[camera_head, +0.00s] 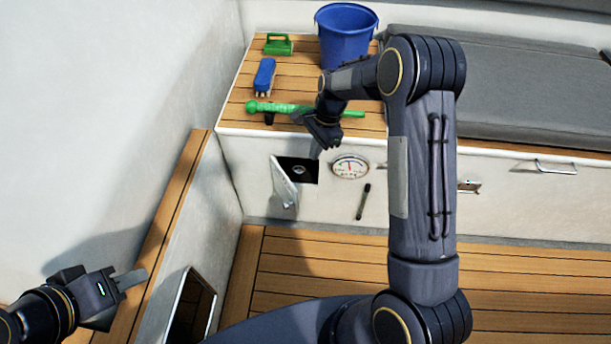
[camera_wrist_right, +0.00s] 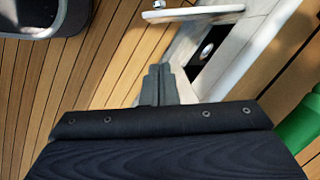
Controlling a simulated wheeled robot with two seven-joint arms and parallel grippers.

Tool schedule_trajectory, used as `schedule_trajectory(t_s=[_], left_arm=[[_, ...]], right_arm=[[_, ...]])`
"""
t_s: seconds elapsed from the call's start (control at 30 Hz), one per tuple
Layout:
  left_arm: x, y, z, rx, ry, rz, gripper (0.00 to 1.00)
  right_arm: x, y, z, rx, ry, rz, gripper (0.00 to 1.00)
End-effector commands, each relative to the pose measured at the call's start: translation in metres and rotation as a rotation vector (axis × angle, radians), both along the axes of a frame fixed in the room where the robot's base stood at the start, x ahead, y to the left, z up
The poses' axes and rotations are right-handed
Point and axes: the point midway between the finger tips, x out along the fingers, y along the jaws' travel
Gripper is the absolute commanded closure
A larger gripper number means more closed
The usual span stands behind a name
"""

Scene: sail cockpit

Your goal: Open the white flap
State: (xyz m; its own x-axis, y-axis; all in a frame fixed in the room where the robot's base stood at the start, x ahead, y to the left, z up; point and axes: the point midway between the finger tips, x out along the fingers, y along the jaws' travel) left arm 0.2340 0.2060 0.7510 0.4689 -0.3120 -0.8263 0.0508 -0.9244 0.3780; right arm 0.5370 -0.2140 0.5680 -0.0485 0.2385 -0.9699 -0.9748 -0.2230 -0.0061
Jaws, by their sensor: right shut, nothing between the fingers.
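The white flap (camera_head: 284,183) stands swung out to the left of a dark square recess (camera_head: 298,168) in the white bench front. A round fitting shows inside the recess. In the right wrist view the flap (camera_wrist_right: 192,13) is seen edge-on, beyond my fingertips, with the recess (camera_wrist_right: 205,52) to the right. My right gripper (camera_head: 316,151) is shut and empty, close in front of the recess's upper right part. Its fingers (camera_wrist_right: 160,72) are together and appear apart from the flap. My left gripper (camera_head: 132,279) is far off at lower left; its finger gap cannot be made out.
A round gauge (camera_head: 350,167) and a black handle (camera_head: 364,202) are right of the recess. On the bench top are a green rod (camera_head: 290,108), blue brush (camera_head: 264,75), green tool (camera_head: 278,44) and blue bucket (camera_head: 346,38). The wooden floor (camera_head: 520,285) is clear.

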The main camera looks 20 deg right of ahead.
Motion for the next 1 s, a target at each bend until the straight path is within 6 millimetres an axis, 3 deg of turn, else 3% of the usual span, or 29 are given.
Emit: schedule_trajectory(t_s=[0.7, 1.0], left_arm=[[0.000, 0.000, -0.047, 0.000, 0.000, 0.000, 0.64], [0.000, 0.000, -0.057, 0.000, 0.000, 0.000, 0.64]], right_arm=[[-0.011, 0.036, -0.149, -0.001, 0.009, 0.010, 1.00], [-0.012, 0.046, -0.185, -0.002, 0.006, 0.011, 1.00]])
